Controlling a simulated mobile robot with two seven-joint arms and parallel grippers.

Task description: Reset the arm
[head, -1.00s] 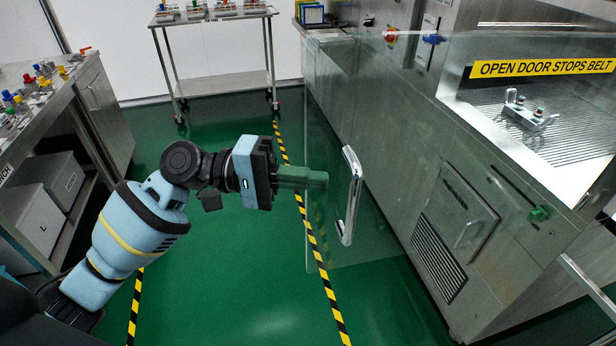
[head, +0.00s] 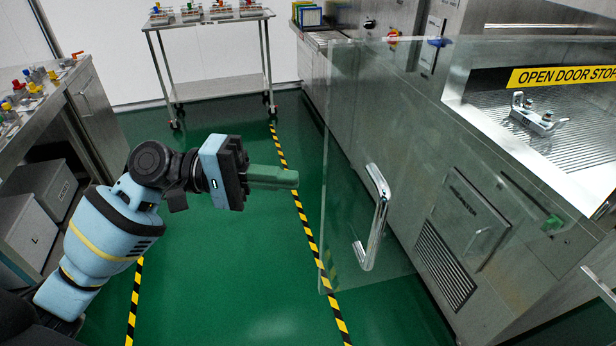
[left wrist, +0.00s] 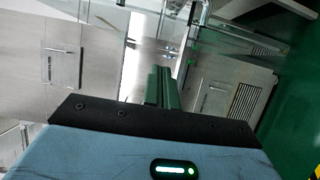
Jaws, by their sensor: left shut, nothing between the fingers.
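My left arm comes in from the left in the head view. Its gripper (head: 294,179) is shut and empty, with its green fingers together, pointing right above the green floor. The fingers also show in the left wrist view (left wrist: 162,74). They are apart from the chrome handle (head: 375,217) of the open glass door (head: 400,130), which stands to their right. The handle's end shows at the top of the left wrist view (left wrist: 204,14). My right gripper is not in view.
The steel washer (head: 470,190) stands on the right, with a grey fixture (head: 537,116) on its belt. A steel bench (head: 95,100) stands on the left. A trolley (head: 212,92) with several small racks is at the back. The floor (head: 215,265) between is clear.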

